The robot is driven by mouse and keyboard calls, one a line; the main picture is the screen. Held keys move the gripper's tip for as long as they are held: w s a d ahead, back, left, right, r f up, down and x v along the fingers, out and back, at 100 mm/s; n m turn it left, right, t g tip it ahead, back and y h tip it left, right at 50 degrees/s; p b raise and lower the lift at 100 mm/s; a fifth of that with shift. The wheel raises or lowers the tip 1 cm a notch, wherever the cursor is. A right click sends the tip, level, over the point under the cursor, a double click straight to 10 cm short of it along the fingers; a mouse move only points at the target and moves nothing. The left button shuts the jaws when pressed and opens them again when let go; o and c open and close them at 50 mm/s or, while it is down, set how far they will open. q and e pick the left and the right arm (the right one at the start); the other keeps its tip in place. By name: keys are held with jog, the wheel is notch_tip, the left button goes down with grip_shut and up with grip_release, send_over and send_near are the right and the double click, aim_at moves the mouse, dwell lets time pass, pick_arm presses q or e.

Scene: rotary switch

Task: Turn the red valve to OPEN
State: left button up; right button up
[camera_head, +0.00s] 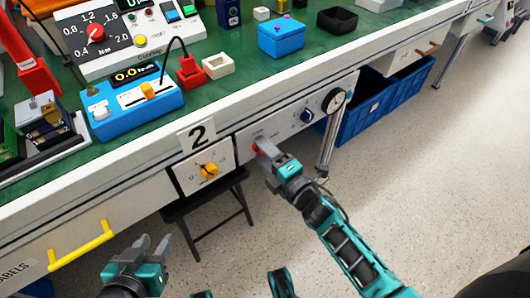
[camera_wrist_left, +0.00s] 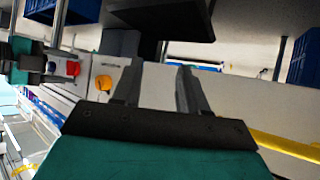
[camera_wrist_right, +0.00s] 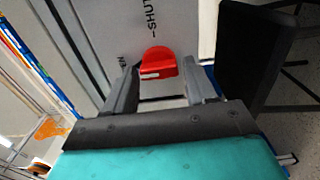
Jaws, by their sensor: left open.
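The red valve (camera_head: 256,149) is a small knob on the grey front panel under the bench, mostly covered by my right gripper (camera_head: 270,150) in the head view. In the right wrist view the red valve (camera_wrist_right: 158,63) has a white mark and sits between the open fingertips of my right gripper (camera_wrist_right: 160,78). I cannot tell whether they touch it. "SHUT" lettering shows beside it; no OPEN label is readable. My left gripper (camera_head: 145,252) is open and empty, low in front of the bench, away from the valve. The left wrist view also shows the red valve (camera_wrist_left: 70,69).
A yellow handle (camera_head: 82,246) juts out at the left. A black stool (camera_head: 205,200) stands below.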

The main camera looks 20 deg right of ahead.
jog(key=shift+o, duration=0.9)
pick_arm(q)
jog(key=shift+s+a+r+p, duration=0.15)
jog(key=shift+a+r+p, duration=0.25)
jog(key=shift+p, duration=0.6)
pick_arm(e)
jog(key=v, duration=1.3)
jog(key=shift+w+r, duration=0.1)
